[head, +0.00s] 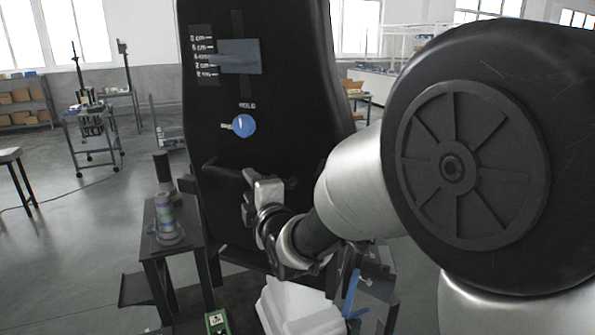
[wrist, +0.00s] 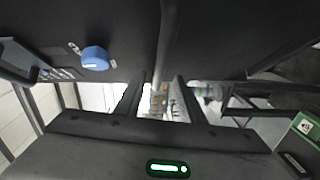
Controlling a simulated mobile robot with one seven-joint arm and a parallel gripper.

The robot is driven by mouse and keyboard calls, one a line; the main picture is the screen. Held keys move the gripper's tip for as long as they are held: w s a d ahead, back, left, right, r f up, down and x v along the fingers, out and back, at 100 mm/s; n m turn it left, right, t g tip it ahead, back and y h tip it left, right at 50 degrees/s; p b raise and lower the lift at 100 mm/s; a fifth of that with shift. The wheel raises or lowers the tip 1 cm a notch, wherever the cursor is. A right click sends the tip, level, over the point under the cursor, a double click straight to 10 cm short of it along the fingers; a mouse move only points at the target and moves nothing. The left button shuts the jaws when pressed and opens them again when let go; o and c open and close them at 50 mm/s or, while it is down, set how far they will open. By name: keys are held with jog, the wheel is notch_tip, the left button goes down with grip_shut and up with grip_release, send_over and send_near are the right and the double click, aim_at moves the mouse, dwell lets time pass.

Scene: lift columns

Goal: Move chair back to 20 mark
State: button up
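The black chair back (head: 290,75) stands tall and near upright in the middle of the head view, and its dark surface (wrist: 230,35) fills the top of the wrist view. It carries a blue knob (head: 244,126) labelled HOLD, also in the wrist view (wrist: 95,58). A centimetre scale (head: 202,57) with a grey plate (head: 240,57) sits higher up; I can read no 20 mark. My gripper (head: 248,190) is low in front of the chair back.
A small dark table (head: 160,245) with a striped bottle-like object (head: 166,215) stands left of the chair. A white block (head: 297,305) and a green box (head: 217,322) are low in front. A cart (head: 92,135) stands far left; open floor lies between.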

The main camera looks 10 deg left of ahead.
jog(key=p+x, duration=0.1)
jog(key=x, duration=0.6)
jog(key=shift+w+a, duration=0.15)
jog(key=shift+w, duration=0.2)
grip_shut()
